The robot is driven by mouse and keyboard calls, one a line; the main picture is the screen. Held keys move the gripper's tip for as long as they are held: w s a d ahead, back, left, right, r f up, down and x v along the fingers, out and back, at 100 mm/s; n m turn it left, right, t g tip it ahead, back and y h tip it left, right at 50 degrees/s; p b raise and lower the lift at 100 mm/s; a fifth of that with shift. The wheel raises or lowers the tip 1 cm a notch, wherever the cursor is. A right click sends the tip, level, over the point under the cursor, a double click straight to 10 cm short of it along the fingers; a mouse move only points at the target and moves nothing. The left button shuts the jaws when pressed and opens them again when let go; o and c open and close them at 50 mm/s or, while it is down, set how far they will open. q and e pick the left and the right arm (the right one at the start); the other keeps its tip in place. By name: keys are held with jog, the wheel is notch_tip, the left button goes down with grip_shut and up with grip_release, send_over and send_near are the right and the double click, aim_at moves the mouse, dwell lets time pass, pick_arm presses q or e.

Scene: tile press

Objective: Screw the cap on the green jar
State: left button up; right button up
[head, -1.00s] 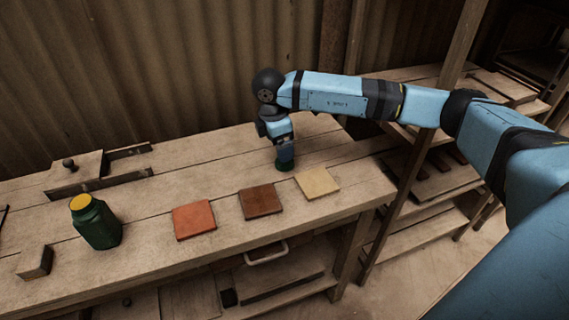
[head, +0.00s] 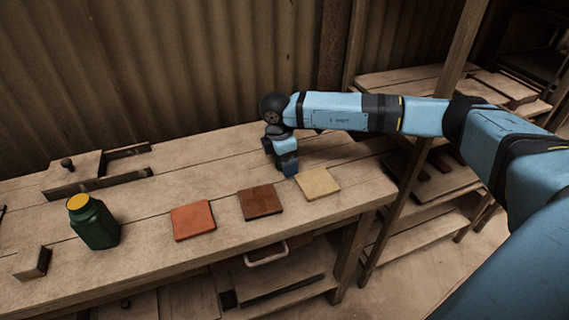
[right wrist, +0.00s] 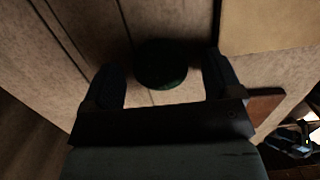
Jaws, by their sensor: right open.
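The green jar (head: 95,224) stands upright on the left part of the bench, with a yellow round top surface showing and no cap on it. My right gripper (head: 288,170) points down close to the bench top, behind the tiles. In the right wrist view the dark green round cap (right wrist: 160,64) lies on the bench, between and a little ahead of the open fingers of my right gripper (right wrist: 162,70). In the head view the cap is mostly hidden behind the gripper. My left gripper is not in view.
An orange tile (head: 193,220), a brown tile (head: 260,202) and a cream tile (head: 318,183) lie in a row near the front edge. A wooden block (head: 33,263) is near the jar. A wooden press fixture (head: 85,170) stands at the back left. The bench between is clear.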

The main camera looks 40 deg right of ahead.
jog(key=shift+c, duration=0.3)
jog(key=c, duration=1)
jog(key=shift+o, duration=0.2)
jog(key=shift+r, duration=0.1)
notch_tip(320, 180, up, 20)
jog(key=p, duration=0.2)
